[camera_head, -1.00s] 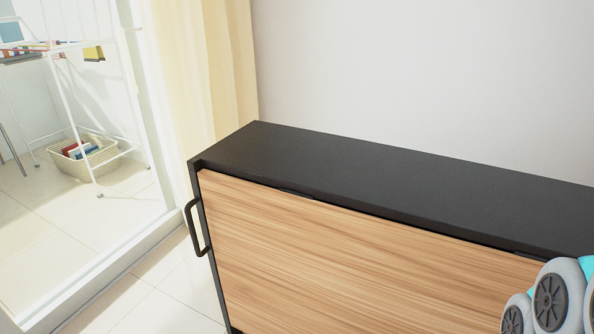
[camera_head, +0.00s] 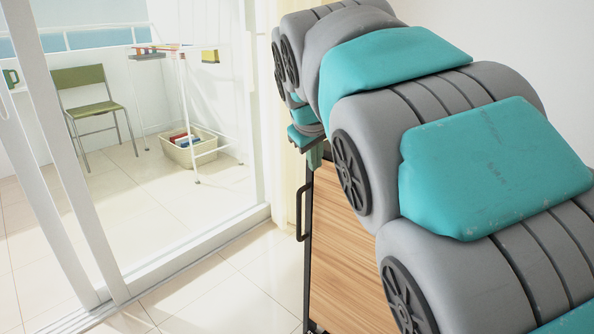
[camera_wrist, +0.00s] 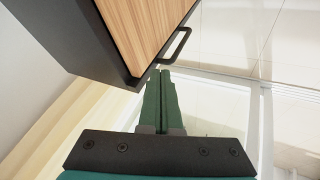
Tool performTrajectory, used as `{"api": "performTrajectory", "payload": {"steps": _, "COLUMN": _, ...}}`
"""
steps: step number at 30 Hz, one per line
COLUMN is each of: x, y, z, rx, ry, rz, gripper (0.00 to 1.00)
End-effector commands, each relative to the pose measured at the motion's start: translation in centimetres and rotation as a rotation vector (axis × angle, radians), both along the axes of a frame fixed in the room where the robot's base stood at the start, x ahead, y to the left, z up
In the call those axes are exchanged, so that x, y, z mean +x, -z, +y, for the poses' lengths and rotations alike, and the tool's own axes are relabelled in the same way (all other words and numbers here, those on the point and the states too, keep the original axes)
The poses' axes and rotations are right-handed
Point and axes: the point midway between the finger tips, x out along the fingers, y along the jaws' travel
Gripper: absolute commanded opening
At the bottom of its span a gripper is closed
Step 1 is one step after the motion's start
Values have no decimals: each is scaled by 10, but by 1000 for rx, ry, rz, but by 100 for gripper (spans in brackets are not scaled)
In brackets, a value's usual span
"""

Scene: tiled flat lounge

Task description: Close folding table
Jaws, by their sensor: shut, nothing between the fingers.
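The folding table's wood-grain panel (camera_head: 343,240) hangs upright against its black frame (camera_head: 307,275). A black bar handle (camera_head: 300,210) is fixed at its left edge. In the wrist view, the panel (camera_wrist: 143,28), black frame (camera_wrist: 90,72) and handle (camera_wrist: 178,47) show at the top. My gripper (camera_wrist: 161,72) is shut and empty, its green fingers pointing at the frame's corner near the handle. In the head view, my gripper (camera_head: 316,158) is just above the panel's top left corner. I cannot tell whether it touches. My arm hides the top and right side.
A sliding glass door frame (camera_head: 90,180) stands at the left. Beyond it are a green chair (camera_head: 90,105), a white drying rack (camera_head: 187,95) and a basket (camera_head: 190,150). A cream curtain (camera_head: 290,185) hangs behind the table. Tiled floor (camera_head: 215,280) is clear at front left.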

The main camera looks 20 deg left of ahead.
Motion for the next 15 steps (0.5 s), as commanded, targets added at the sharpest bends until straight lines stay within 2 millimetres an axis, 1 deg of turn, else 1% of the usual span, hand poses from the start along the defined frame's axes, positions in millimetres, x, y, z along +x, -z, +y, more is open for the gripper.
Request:
{"api": "performTrajectory", "payload": {"steps": 1, "x": 0, "y": -2, "z": 19, "rx": 1, "ry": -34, "rz": -16, "gripper": 0}}
{"api": "performTrajectory", "payload": {"steps": 3, "x": -2, "y": -9, "z": 36, "rx": 5, "ry": -69, "rz": -39, "gripper": 0}}
{"api": "performTrajectory", "payload": {"steps": 4, "x": -2, "y": -11, "z": 41, "rx": 6, "ry": -80, "rz": -44, "gripper": 0}}
{"api": "performTrajectory", "payload": {"steps": 6, "x": -3, "y": -12, "z": 48, "rx": 5, "ry": -93, "rz": -52, "gripper": 0}}
{"api": "performTrajectory", "payload": {"steps": 10, "x": -1, "y": -10, "z": 50, "rx": 6, "ry": -97, "rz": -54, "gripper": 0}}
{"api": "performTrajectory", "payload": {"steps": 15, "x": 8, "y": 3, "z": 53, "rx": 6, "ry": -96, "rz": -54, "gripper": 0}}
